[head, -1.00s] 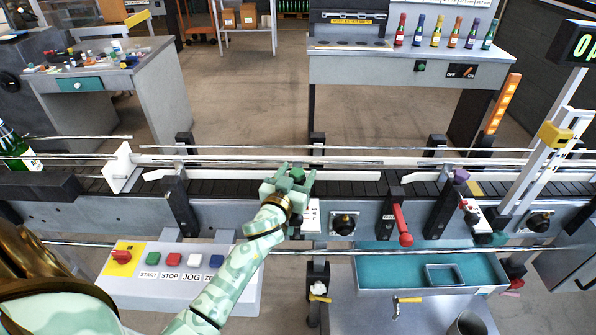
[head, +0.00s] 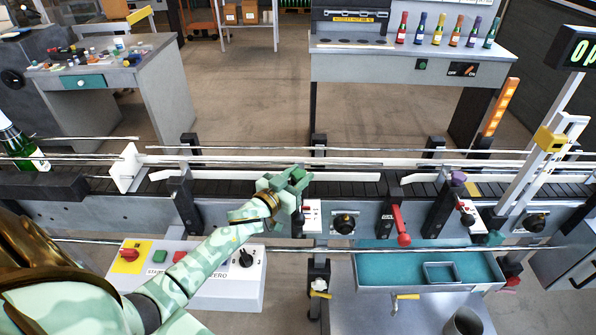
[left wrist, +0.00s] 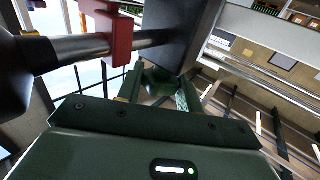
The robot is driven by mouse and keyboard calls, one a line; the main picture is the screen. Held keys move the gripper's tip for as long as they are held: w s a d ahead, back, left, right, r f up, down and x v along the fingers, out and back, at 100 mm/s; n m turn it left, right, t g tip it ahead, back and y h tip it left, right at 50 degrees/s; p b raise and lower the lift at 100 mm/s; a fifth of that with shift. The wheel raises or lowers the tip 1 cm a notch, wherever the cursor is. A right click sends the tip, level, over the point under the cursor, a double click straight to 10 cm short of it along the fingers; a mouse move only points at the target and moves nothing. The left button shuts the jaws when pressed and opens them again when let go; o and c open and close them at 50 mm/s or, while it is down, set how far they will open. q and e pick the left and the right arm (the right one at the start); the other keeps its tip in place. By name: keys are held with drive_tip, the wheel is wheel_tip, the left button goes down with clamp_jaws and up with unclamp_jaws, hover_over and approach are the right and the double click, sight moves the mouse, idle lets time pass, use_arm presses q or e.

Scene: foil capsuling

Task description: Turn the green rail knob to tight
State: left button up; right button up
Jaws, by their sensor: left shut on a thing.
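The green rail knob (head: 297,174) sits on top of a dark post at the conveyor's near side, mostly covered by my left gripper. My left gripper (head: 291,179) is shut on the knob, its pale green fingers on either side of it. In the left wrist view the dark green knob (left wrist: 158,80) shows between the two fingertips. A small white label with red marks (head: 312,209) is just right of the post; its text is too small to read. My right gripper is in neither view.
The conveyor (head: 350,188) with its metal guide rails runs across the middle. A red lever (head: 402,227) and a purple knob (head: 458,178) are to the right. A button panel (head: 222,292) is below my left forearm. A green bottle (head: 19,150) stands at the far left.

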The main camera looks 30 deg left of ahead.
use_arm(q)
drive_tip(key=m+h, duration=0.2)
drive_tip(key=shift+a+g+h, duration=0.2)
drive_tip(key=shift+g+h, duration=0.1)
drive_tip(key=shift+h, duration=0.1)
drive_tip(key=m+g+h+b, duration=0.1)
drive_tip(key=h, duration=0.2)
drive_tip(key=shift+w+f+m, duration=0.1)
drive_tip(key=shift+f+m, duration=0.05)
drive_tip(key=shift+m, duration=0.25)
drive_tip(key=m+g+h+b, duration=0.3)
drive_tip(key=b, duration=0.1)
drive_tip(key=m+g+h+b, duration=0.2)
drive_tip(key=h+b, duration=0.2)
drive_tip(key=b, duration=0.1)
drive_tip(key=shift+f+m+g, duration=0.15)
drive_tip(key=shift+m+g, duration=0.25)
drive_tip(key=shift+m+g+b, duration=0.3)
drive_tip(key=shift+g+b, duration=0.1)
drive_tip(key=shift+b, duration=0.25)
drive_tip(key=shift+r+g+h, duration=0.25)
drive_tip(key=shift+g+h, duration=0.05)
drive_tip(key=shift+h, duration=0.1)
drive_tip(key=o, duration=1)
drive_tip(key=shift+w+d, duration=0.1)
